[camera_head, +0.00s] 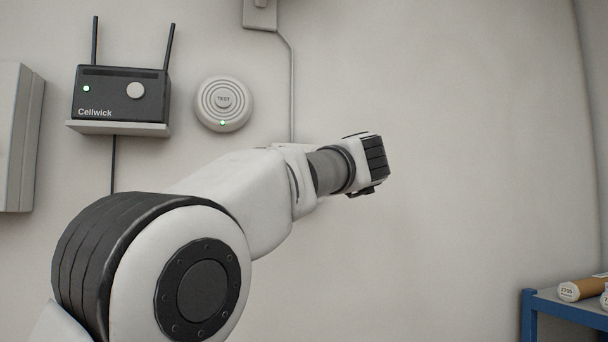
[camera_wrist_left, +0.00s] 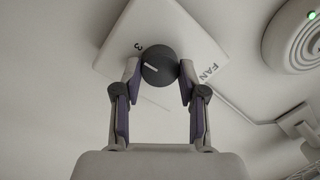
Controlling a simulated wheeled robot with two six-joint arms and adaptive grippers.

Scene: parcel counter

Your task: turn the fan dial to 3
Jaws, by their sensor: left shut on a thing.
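In the left wrist view, a pale fan panel (camera_wrist_left: 150,25) on the wall is marked FAN and 3. Its round dark dial (camera_wrist_left: 161,75) bears a white pointer mark. The mark points left in that view, while the 3 lies up and left of the dial, so the two are not in line. My left gripper (camera_wrist_left: 159,72) is shut on the dial, with one finger on each side. Other numbers are not visible. In the head view my left arm covers the panel and dial. My right gripper is in neither view.
A Cellwick router (camera_head: 120,96) sits on a small wall shelf (camera_head: 118,128). A round TEST detector (camera_head: 224,104) with a green light is right of it. A conduit (camera_head: 291,85) runs down the wall. A blue-framed shelf (camera_head: 560,303) holds a tube (camera_head: 584,289) at lower right.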

